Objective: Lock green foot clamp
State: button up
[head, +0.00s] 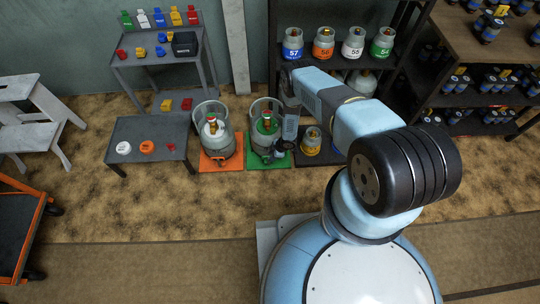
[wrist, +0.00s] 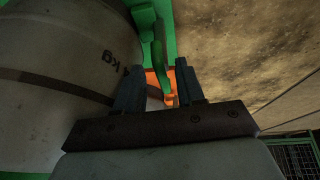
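The green scale (head: 256,166) stands on the floor between an orange scale and a dark one, with a grey cylinder (head: 264,130) on it. My gripper (head: 279,148) is low at the right side of this cylinder. In the wrist view my gripper (wrist: 159,90) is open, its two dark fingers apart. A curved green lever, seemingly the foot clamp (wrist: 159,55), reaches down toward the gap between the fingers. I cannot tell whether they touch it. The cylinder (wrist: 65,60), marked "kg", fills the left of the wrist view, close to the left finger.
The orange scale (head: 221,164) with a cylinder is to the left, the dark scale (head: 321,158) with a small yellow cylinder to the right. A low table (head: 133,155) with caps stands further left. Shelves line the back. The floor in front is clear.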

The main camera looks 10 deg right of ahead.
jog(key=shift+d+r, duration=0.1)
jog(key=v, duration=1.3)
jog(key=shift+r, duration=0.2)
jog(key=shift+d, duration=0.1)
jog(key=shift+s+a, duration=0.15)
jog(key=shift+a, duration=0.1)
jog(key=shift+c, duration=1.2)
jog(key=s+a+h, duration=0.1)
jog(key=s+a, duration=0.1)
jog(key=s+a+f+h, duration=0.1)
jog(key=s+a, duration=0.1)
jog(key=s+a+f+t+h, duration=0.1)
jog(key=s+a, duration=0.1)
jog(key=shift+s+a+f, duration=0.15)
jog(key=shift+s+a, duration=0.15)
jog(key=shift+a, duration=0.05)
grip_shut()
jog(key=shift+s+a+r+t+h, duration=0.15)
jog(key=shift+s+t+h, duration=0.2)
jog(key=shift+h, duration=0.05)
jog(key=shift+s+a+r+t+h, duration=0.1)
jog(key=shift+s+a+t+h, duration=0.1)
jog(key=shift+s+t+h, duration=0.2)
